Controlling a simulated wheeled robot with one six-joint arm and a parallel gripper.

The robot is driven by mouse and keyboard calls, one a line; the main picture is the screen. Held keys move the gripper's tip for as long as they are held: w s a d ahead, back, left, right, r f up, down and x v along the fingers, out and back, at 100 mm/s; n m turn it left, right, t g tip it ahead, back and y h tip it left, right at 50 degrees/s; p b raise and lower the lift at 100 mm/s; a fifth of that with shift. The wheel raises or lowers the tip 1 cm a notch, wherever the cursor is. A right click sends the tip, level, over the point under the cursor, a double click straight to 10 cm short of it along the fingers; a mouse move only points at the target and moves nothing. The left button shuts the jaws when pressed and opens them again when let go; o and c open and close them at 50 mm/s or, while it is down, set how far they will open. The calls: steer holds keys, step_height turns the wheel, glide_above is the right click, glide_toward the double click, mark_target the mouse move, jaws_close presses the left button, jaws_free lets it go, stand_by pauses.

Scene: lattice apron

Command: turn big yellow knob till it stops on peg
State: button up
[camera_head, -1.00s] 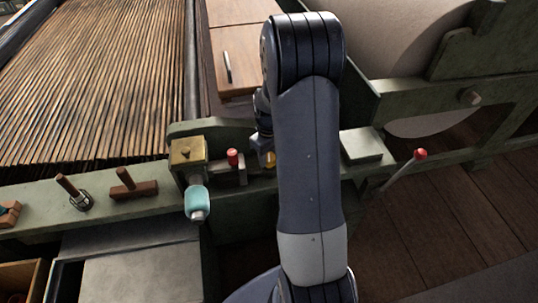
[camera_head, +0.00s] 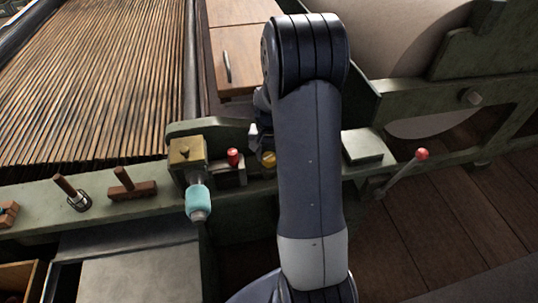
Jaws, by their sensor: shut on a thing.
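The yellow knob (camera_head: 268,160) shows as a small yellow patch on the green rail, just left of my upright arm link. My gripper (camera_head: 264,147) is at the knob, coming down from above and behind the arm link. Its jaws are shut on the knob as far as I can see, but the arm hides most of the grip. The peg cannot be made out; the arm covers the area to the right of the knob.
Left of the knob stand a red button (camera_head: 233,157), a brass box (camera_head: 187,150) and a teal-handled crank (camera_head: 198,199). Wooden-handled tools (camera_head: 131,187) lie along the rail.

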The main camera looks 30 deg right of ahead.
steer(key=m, duration=0.5)
steer(key=shift+m, duration=0.3)
steer(key=m, duration=0.5)
steer(key=shift+m, duration=0.3)
steer(key=m, duration=0.5)
steer(key=shift+b, duration=0.35)
steer(key=shift+m, duration=2.4)
steer(key=o, duration=1)
